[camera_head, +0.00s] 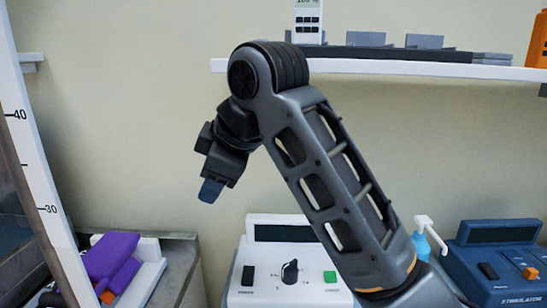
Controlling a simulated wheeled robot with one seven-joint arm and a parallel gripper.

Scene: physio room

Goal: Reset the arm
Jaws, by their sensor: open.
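My arm rises from the lower right and bends at a black joint in front of the shelf. My gripper (211,190) hangs from it at the upper left of the white device, pointing down and a little left, in free air. It is seen from the side, with a blue-grey fingertip showing; it is open, and nothing shows in it.
A white shelf (400,68) runs behind the arm's top joint, carrying grey trays (425,41) and a white meter (307,22). Below stand a white control box (268,298), a blue stimulator (497,262), a pump bottle (421,243) and a purple item (110,258). A white measuring scale (37,165) stands left.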

